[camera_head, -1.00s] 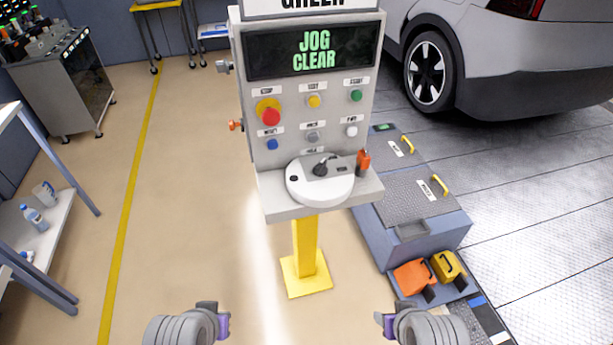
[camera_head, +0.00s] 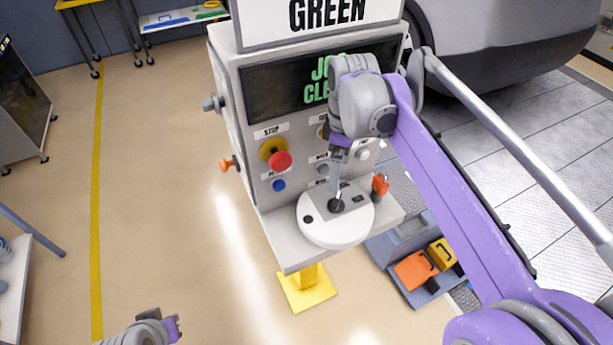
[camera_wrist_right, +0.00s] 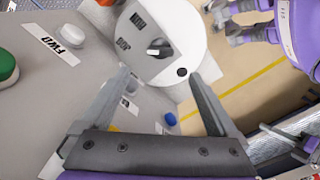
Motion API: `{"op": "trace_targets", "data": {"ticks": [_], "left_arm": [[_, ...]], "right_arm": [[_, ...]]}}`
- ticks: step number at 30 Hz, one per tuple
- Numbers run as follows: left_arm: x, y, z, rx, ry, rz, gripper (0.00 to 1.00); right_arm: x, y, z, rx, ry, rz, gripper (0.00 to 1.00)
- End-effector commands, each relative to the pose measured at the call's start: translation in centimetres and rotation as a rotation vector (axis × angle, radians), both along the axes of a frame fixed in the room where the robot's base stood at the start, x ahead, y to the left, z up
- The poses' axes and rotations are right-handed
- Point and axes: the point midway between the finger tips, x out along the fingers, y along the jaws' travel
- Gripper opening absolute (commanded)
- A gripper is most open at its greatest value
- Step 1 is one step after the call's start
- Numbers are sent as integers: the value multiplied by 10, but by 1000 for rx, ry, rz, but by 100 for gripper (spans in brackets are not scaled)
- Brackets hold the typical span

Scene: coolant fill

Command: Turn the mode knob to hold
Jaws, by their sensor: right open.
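The mode knob (camera_head: 336,206) is a small dark knob on a grey plate. The plate sits on the white round disc (camera_head: 318,229) of the console shelf. My right gripper (camera_head: 338,170) points down above the knob, fingers apart. In the right wrist view its two fingertips (camera_wrist_right: 160,75) are spread with nothing between them, and the knob lies just beyond. My left gripper (camera_head: 172,328) is low at the left, far from the console; its fingers are not clear.
The grey console carries a red stop button (camera_head: 280,161), a blue button (camera_head: 279,185) and a screen (camera_head: 275,82), partly hidden by my right arm. An orange part (camera_head: 380,186) stands right of the disc. Open floor lies left of the console.

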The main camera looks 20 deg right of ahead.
Motion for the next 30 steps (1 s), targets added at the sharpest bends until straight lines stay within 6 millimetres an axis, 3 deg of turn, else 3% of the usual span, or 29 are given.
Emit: {"op": "trace_targets", "data": {"ticks": [5,21,30], "left_arm": [[-1,0,-1,0,1,0,0],[-4,0,-8,0,7,0,0],[-4,0,-9,0,7,0,0]], "right_arm": [[3,-3,-5,3,16,27,95],[2,-3,-94,2,13,24,95],[2,-3,-106,2,13,24,95]]}}
